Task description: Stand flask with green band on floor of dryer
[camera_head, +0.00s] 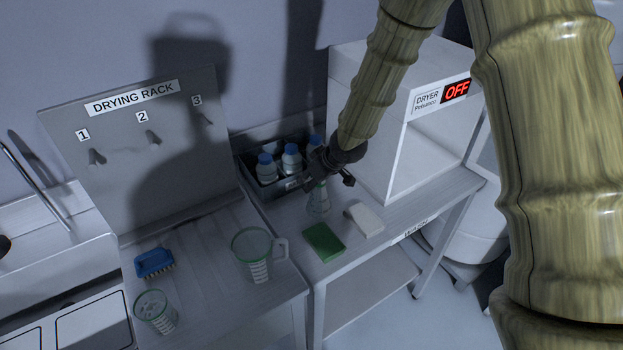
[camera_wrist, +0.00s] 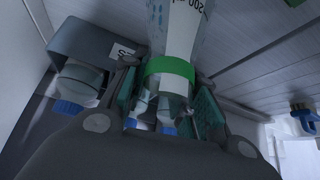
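The flask with the green band (camera_wrist: 170,68) is clear glass with printed marks. In the wrist view its banded neck lies between the two pads of my gripper (camera_wrist: 168,100). The pads lie close along both sides of the neck; I cannot tell whether they press on it. In the head view the flask (camera_head: 318,201) is upright at the bench, below my gripper (camera_head: 330,178); whether its base touches the bench is unclear. The dryer (camera_head: 440,150) is a white box with an open front and a red OFF sign, to the right of the flask.
A dark crate (camera_head: 268,187) of blue-capped bottles stands close behind and left of the flask. A green sponge (camera_head: 323,242) and a white block (camera_head: 364,218) lie in front. A measuring jug (camera_head: 253,252), a beaker (camera_head: 155,311) and a blue brush (camera_head: 154,262) are left, below the drying rack (camera_head: 150,190).

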